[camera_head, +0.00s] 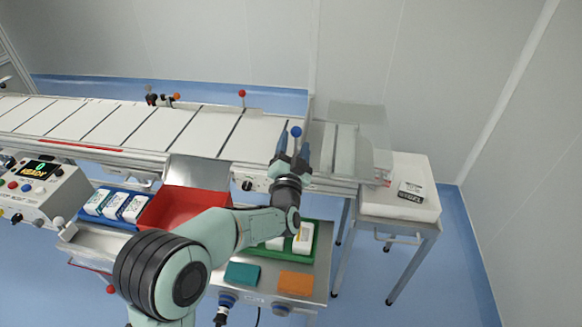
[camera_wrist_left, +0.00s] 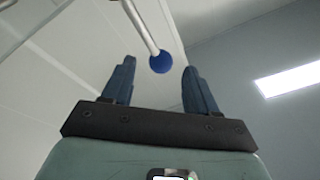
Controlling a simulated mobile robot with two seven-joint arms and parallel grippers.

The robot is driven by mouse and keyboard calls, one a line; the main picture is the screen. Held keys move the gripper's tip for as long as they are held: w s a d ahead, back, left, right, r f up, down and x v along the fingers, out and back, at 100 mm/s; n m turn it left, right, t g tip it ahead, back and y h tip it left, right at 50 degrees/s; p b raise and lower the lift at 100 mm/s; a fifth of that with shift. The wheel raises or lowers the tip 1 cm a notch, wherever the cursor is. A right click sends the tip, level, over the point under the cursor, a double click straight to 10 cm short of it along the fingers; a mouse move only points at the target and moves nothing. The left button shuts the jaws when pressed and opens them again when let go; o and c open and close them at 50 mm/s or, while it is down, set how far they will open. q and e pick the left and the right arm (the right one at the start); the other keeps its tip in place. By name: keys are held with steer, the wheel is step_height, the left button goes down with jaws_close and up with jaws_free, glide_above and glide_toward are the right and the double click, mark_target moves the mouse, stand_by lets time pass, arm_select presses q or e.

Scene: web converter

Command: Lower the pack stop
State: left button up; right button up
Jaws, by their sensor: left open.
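A blue ball knob (camera_head: 296,131) tops a thin metal lever at the conveyor's right part. In the left wrist view the blue knob (camera_wrist_left: 160,62) hangs on its pale rod (camera_wrist_left: 140,27). My left gripper (camera_head: 292,147) is open at the knob. In the wrist view its two dark blue fingers (camera_wrist_left: 158,75) stand apart, with the knob in the gap near their tips. I cannot tell whether the fingers touch it. The lever's lower part is hidden behind my gripper in the head view. My right gripper is not in view.
A red-knobbed lever (camera_head: 242,94) stands at the conveyor's back edge. A clear cover (camera_head: 358,120) sits at the right end, beside a white box (camera_head: 405,178) on a stand. A red bin (camera_head: 182,205), a green tray (camera_head: 311,247) and a control box (camera_head: 42,192) are in front.

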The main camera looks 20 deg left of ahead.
arm_select(q)
steer(key=v, duration=0.7)
steer(key=shift+b, duration=0.3)
steer(key=shift+w+f, duration=0.1)
